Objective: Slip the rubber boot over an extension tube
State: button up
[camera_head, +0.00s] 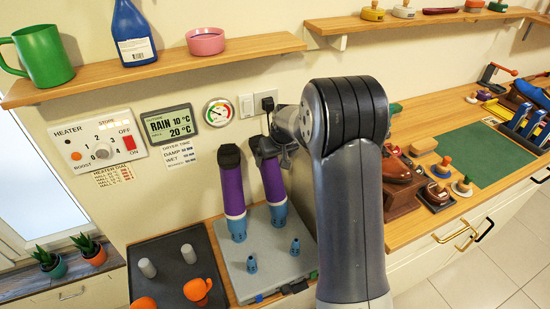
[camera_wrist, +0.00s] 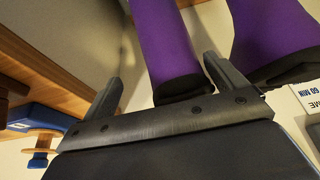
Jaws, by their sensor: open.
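Two purple rubber boots with black soles stand upside down, side by side, over blue extension tubes on a grey board. The left boot (camera_head: 232,185) has its blue tube (camera_head: 237,229) showing below its cuff. The right boot (camera_head: 273,180) has a blue tube (camera_head: 279,214) below it too. My gripper (camera_head: 268,146) is at the sole end of the right boot. In the wrist view my open gripper (camera_wrist: 168,85) has one finger on each side of that boot (camera_wrist: 165,42), with a gap on the left. The left boot (camera_wrist: 270,32) is just outside the other finger.
Two short blue pegs (camera_head: 252,264) stand at the front of the grey board (camera_head: 275,268). A dark tray (camera_head: 172,262) with grey pegs and small orange objects lies left. A wooden shelf (camera_head: 150,68) hangs above. The right counter holds shoe-care items and a green mat (camera_head: 475,153).

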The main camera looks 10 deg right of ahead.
jog(key=v, duration=1)
jog(key=shift+b, duration=0.3)
jog(key=shift+f, duration=0.1)
jog(key=x, duration=1.1)
jog(key=shift+p, duration=0.35)
jog(key=shift+r+p, duration=0.3)
jog(key=shift+r, duration=0.2)
jog(key=shift+s, duration=0.1)
